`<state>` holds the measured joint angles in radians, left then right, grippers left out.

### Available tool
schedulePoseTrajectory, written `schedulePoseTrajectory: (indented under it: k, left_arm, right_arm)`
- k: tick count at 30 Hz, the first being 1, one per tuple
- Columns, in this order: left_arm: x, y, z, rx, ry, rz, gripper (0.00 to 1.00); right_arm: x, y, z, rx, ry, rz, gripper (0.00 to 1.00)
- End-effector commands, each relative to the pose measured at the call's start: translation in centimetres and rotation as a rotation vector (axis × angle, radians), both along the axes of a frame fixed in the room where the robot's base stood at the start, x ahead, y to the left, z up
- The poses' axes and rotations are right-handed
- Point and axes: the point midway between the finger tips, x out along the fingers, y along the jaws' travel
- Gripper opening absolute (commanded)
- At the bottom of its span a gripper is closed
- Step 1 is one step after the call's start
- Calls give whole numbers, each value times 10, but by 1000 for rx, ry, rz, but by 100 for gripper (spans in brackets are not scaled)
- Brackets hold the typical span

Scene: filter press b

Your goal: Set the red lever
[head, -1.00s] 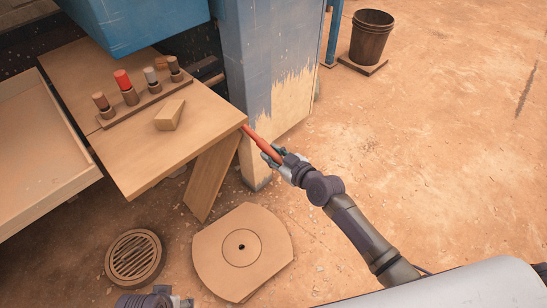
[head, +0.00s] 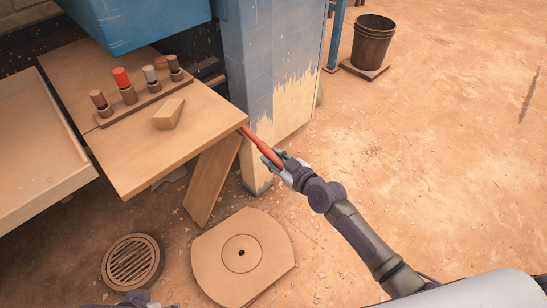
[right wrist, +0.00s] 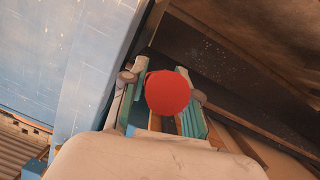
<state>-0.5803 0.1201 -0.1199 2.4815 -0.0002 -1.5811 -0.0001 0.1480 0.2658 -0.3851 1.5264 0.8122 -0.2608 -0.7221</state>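The red lever (head: 257,141) is a straight bar that slopes down and to the right from beside the blue post, near the wooden table's corner. My right gripper (head: 274,159) is at its lower, outer end, with one finger on each side. In the right wrist view, the lever's round red end (right wrist: 168,92) sits between the teal finger pads, and the fingers look closed on it. The exact contact is hidden behind that end. My left gripper (head: 140,302) only partly shows at the bottom edge; its fingers cannot be made out.
The wooden table (head: 135,165) holds a rack of several coloured pegs (head: 130,105) and a wooden block (head: 168,114). The blue post (head: 262,80) stands right beside the lever. A round grate (head: 132,262) and a wooden disc (head: 225,275) lie on the floor. Open ground and a bucket (head: 372,42) are right.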

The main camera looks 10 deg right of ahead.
Motion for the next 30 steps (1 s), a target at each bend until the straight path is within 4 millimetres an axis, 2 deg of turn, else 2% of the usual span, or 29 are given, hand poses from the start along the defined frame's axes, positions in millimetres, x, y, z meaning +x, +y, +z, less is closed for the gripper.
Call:
schedulePoseTrajectory:
  k: [1,3,4,12,16,30]
  left_arm:
    - [0,0,0,0,0,0,66]
    - [0,0,0,0,0,0,66]
    - [0,0,0,0,0,0,66]
    - [0,0,-1,0,1,0,66]
    - [0,0,-1,0,1,0,66]
    - [0,0,-1,0,0,0,66]
  right_arm:
    - [0,0,-2,-1,3,0,40]
    - [0,0,-2,-1,3,0,52]
    - [-1,0,-2,-1,2,1,54]
    - [-1,0,-1,-1,2,1,54]
    - [-9,-5,0,-1,3,0,54]
    - [-87,-45,20,-3,3,3,54]
